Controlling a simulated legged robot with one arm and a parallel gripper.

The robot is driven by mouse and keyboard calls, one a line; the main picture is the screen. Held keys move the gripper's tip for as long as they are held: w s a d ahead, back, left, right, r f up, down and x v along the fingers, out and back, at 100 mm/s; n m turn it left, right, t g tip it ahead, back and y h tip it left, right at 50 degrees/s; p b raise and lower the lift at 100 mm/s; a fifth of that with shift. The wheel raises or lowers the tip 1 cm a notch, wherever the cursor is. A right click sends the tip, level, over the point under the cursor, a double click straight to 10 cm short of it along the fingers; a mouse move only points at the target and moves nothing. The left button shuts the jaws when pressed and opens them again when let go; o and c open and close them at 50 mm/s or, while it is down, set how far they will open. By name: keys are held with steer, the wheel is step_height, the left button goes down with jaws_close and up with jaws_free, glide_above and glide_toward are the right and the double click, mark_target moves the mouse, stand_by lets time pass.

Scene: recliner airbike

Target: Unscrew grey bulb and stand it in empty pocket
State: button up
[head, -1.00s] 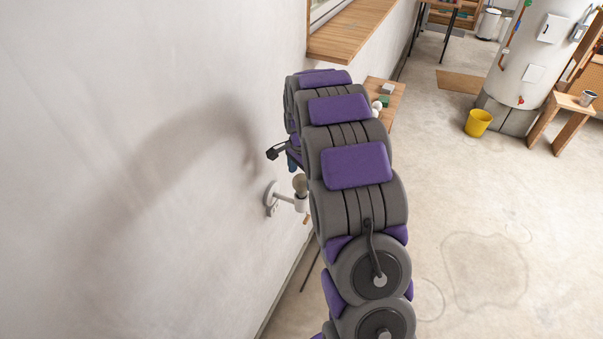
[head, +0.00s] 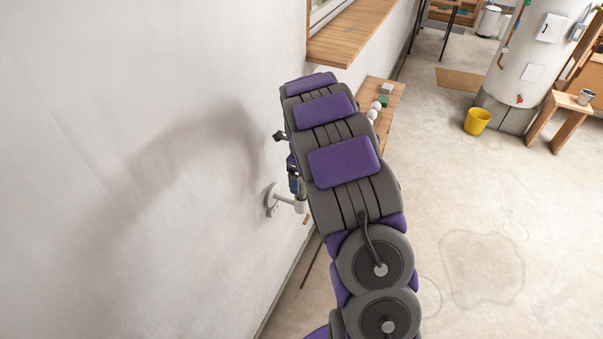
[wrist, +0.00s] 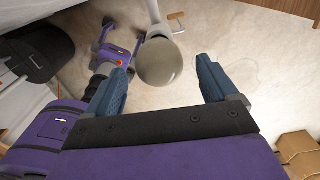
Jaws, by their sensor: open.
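The grey bulb (wrist: 158,62) shows in the wrist view, round end toward my camera, on a white wall lamp arm (wrist: 156,14). My gripper (wrist: 160,66) is open, its blue fingers either side of the bulb in the picture with a gap on both sides; I cannot tell how deep the bulb sits between them. In the head view, my gripper (head: 294,184) is just above the white wall lamp (head: 284,200), and the bulb is hidden behind it. White bulbs (head: 374,110) stand on a wooden bench behind my arm. I cannot make out an empty pocket.
The wooden bench (head: 393,93) also bears a green item (head: 383,101) and a grey-white box (head: 387,88), partly covered by my arm. The wall (head: 150,150) is close on the left, with a wooden sill (head: 355,35) above. Concrete floor to the right is open, with a yellow bucket (head: 478,121).

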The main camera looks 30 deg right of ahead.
steer(key=m, duration=0.2)
steer(key=shift+m, duration=0.3)
steer(key=shift+f, duration=0.15)
steer(key=shift+f, duration=1.6)
steer(key=c, duration=1)
steer(key=n, duration=0.6)
steer(key=shift+b, duration=0.4)
